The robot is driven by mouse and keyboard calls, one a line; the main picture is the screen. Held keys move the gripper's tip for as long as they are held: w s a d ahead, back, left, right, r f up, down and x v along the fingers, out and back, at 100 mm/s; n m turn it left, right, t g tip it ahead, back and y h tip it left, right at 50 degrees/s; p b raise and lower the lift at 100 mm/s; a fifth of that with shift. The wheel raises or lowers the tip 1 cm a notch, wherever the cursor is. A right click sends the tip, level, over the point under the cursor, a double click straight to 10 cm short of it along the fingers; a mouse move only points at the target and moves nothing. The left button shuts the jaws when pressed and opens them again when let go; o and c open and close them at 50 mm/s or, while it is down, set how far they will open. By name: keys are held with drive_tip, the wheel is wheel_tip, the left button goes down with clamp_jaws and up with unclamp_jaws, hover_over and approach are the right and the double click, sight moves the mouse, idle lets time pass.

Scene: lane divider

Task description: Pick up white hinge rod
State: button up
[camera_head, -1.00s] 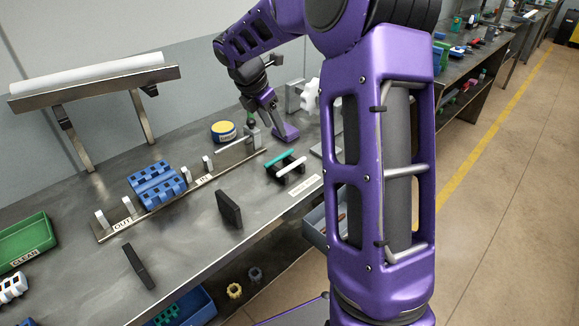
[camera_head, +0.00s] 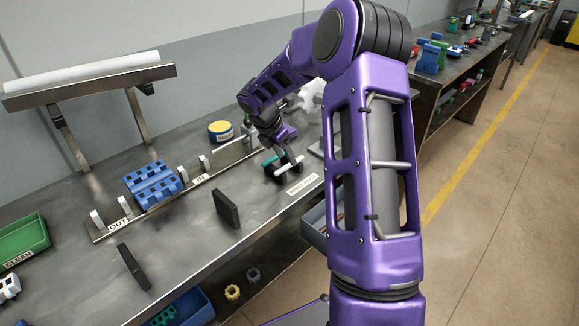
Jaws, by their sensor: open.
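The white hinge rod (camera_head: 290,168) lies across the front of a small black holder (camera_head: 272,179) on the bench. A teal rod (camera_head: 269,162) lies behind it on the same holder, partly covered by my gripper. My gripper (camera_head: 284,158) points down right above the holder, with its tips close to the white rod. It is open. The fingers are small and dark here, and I cannot tell whether they touch the rod or straddle it.
A blue block (camera_head: 153,184) stands by the lane strip marked OUT and IN. A dark upright plate (camera_head: 226,208) stands left of the holder. Bare bench lies between.

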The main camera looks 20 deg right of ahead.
drive_tip(key=shift+x, duration=1.5)
drive_tip(key=shift+a, duration=0.1)
clamp_jaws()
